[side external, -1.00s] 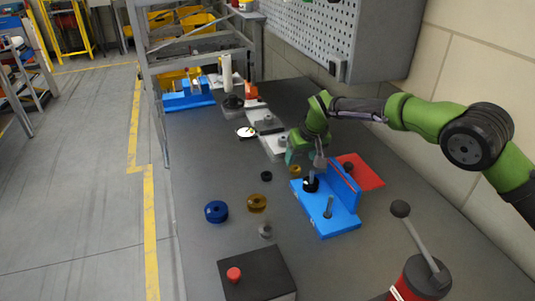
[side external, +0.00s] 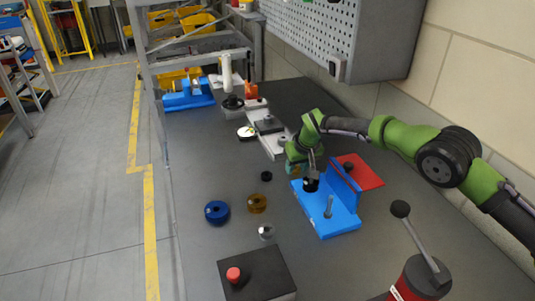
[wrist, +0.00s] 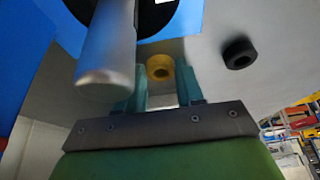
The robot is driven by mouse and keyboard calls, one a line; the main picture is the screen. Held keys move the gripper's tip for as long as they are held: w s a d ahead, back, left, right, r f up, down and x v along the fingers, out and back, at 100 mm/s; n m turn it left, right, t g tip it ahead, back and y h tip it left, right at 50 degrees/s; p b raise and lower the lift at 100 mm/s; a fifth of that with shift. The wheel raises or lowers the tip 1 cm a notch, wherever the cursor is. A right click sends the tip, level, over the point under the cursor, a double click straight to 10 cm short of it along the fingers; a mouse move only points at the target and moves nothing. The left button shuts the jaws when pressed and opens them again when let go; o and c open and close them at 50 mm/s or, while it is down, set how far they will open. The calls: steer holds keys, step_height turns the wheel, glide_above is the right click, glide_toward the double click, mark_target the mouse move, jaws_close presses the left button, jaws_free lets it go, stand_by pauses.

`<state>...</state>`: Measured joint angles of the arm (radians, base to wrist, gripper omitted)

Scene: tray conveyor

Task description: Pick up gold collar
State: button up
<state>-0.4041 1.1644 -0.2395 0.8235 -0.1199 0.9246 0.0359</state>
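The gold collar (wrist: 160,67) shows in the wrist view as a small yellow ring with a dark hole, in line with the gap between my teal fingertips. My gripper (wrist: 162,83) has its fingers spread around that gap. I cannot tell whether the tips are level with the collar or still short of it.
The blue fixture (side external: 345,222) with upright pegs and a black ring (side external: 311,186) stands close beside my gripper. A silver peg (wrist: 107,45) looms at left in the wrist view. A small black ring (side external: 266,176), blue disc (side external: 217,212) and red plate (side external: 365,174) lie nearby.

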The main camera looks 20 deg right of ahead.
steer(key=c, duration=0.5)
steer(key=shift+r, duration=0.1)
steer(key=shift+c, duration=0.2)
steer(key=shift+r, duration=0.35)
step_height(320, 180, up, 8)
steer(key=f, duration=0.1)
step_height(320, 180, up, 6)
glide_above(297, 170)
steer(key=s+a, duration=0.1)
steer(key=a, duration=0.1)
steer(key=s+d, duration=0.2)
steer(key=s, duration=0.7)
